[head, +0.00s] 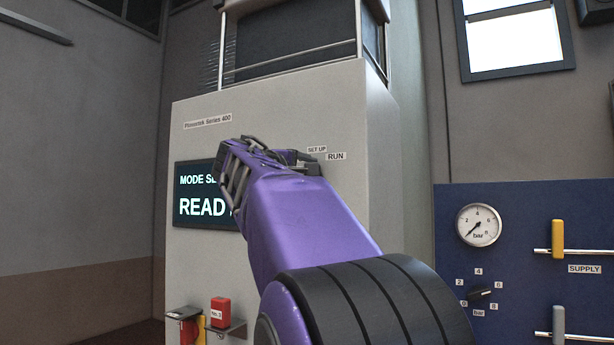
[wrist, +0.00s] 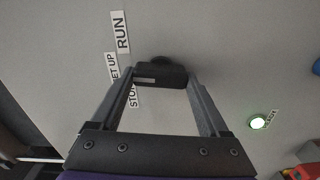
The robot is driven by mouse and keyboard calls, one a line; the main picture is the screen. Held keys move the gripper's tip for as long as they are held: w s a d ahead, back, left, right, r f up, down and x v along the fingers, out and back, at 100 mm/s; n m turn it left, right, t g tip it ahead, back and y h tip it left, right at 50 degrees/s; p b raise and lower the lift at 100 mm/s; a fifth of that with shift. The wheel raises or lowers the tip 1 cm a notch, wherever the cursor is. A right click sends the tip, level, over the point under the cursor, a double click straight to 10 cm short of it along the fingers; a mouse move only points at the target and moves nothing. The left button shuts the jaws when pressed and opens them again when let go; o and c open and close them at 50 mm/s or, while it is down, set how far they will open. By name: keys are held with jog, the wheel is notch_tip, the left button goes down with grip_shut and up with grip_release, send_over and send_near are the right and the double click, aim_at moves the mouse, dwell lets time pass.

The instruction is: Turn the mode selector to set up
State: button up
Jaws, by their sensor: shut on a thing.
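The mode selector (wrist: 160,74) is a dark bar-shaped knob on the pale machine front. In the wrist view it sits between the two fingers of my gripper (wrist: 161,78), which is shut on it. A light mark shows on the knob's left end, facing the SET UP label (wrist: 112,68); the exact setting is hard to judge at this angle. The RUN label (wrist: 121,32) is above, and the STOP label (wrist: 132,95) is partly covered by a finger. In the head view my gripper (head: 306,160) reaches the panel beside the labels, and my arm mostly hides the knob.
A display (head: 204,196) left of my arm reads "MODE SE…" and "READ…", partly covered. A red block (head: 220,310) stands on a small shelf below. A lit green lamp (wrist: 257,123) is on the machine front. A blue panel with a gauge (head: 478,224) stands right.

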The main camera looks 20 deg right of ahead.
jog(key=shift+n, duration=0.7)
jog(key=o, duration=1.2)
jog(key=shift+o, duration=0.2)
jog(key=b+v, duration=0.5)
jog(key=v, duration=1.2)
jog(key=shift+a+b, duration=0.2)
jog(key=shift+b, duration=0.1)
jog(key=shift+s, duration=0.1)
